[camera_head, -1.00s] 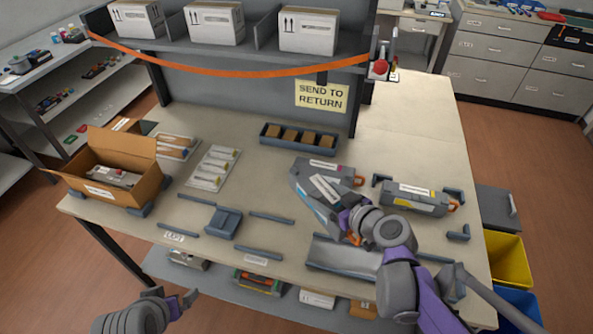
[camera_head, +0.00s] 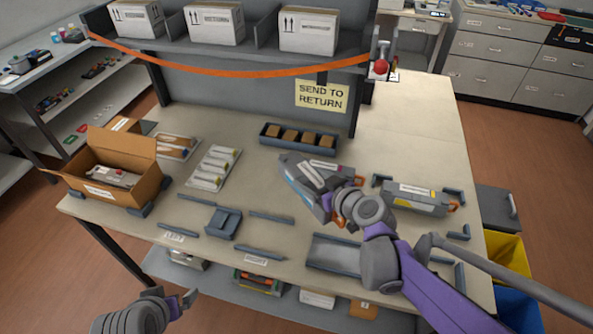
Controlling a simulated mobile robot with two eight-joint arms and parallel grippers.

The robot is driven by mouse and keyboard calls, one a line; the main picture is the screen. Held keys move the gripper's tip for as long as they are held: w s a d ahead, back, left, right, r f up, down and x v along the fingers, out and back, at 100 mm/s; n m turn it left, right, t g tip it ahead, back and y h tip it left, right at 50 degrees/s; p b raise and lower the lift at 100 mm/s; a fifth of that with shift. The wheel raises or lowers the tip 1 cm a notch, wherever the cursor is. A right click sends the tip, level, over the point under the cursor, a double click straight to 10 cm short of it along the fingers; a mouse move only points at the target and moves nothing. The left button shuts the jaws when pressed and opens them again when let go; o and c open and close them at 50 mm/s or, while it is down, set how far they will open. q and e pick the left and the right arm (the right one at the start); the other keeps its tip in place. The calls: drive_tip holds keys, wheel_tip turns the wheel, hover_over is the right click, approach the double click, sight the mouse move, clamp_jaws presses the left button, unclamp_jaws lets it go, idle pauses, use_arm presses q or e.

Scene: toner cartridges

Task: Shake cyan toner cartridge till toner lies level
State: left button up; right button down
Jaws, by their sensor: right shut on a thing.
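The cyan toner cartridge (camera_head: 296,186), grey with a cyan stripe and a white label, is tilted above the middle of the workbench. My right gripper (camera_head: 331,207) is shut on it at its right end; the wrist partly hides the fingers and that end of the cartridge. The toner inside cannot be seen. My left gripper (camera_head: 176,298) is open and empty at the bottom left, off the bench's front edge.
A magenta-marked cartridge (camera_head: 346,171) is partly hidden behind the held one. A yellow-marked cartridge (camera_head: 415,197) lies to the right between corner brackets. An empty grey tray (camera_head: 335,252) is in front. An open carton (camera_head: 112,183) stands left.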

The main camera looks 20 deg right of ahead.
sight(298, 166)
drive_tip(key=s, duration=0.2)
drive_tip(key=s+d, duration=0.1)
drive_tip(key=s, duration=0.1)
drive_tip(key=s+d, duration=0.1)
drive_tip(key=s, duration=0.1)
drive_tip(key=shift+s, duration=0.2)
drive_tip(key=shift+w+a, duration=0.65)
drive_tip(key=shift+w, duration=1.35)
drive_tip(key=shift+w+a, duration=0.6)
drive_tip(key=shift+w, duration=1.35)
drive_tip(key=shift+w+a, duration=0.65)
drive_tip(key=shift+w, duration=1.35)
drive_tip(key=shift+s+d, duration=0.1)
drive_tip(key=shift+s, duration=0.05)
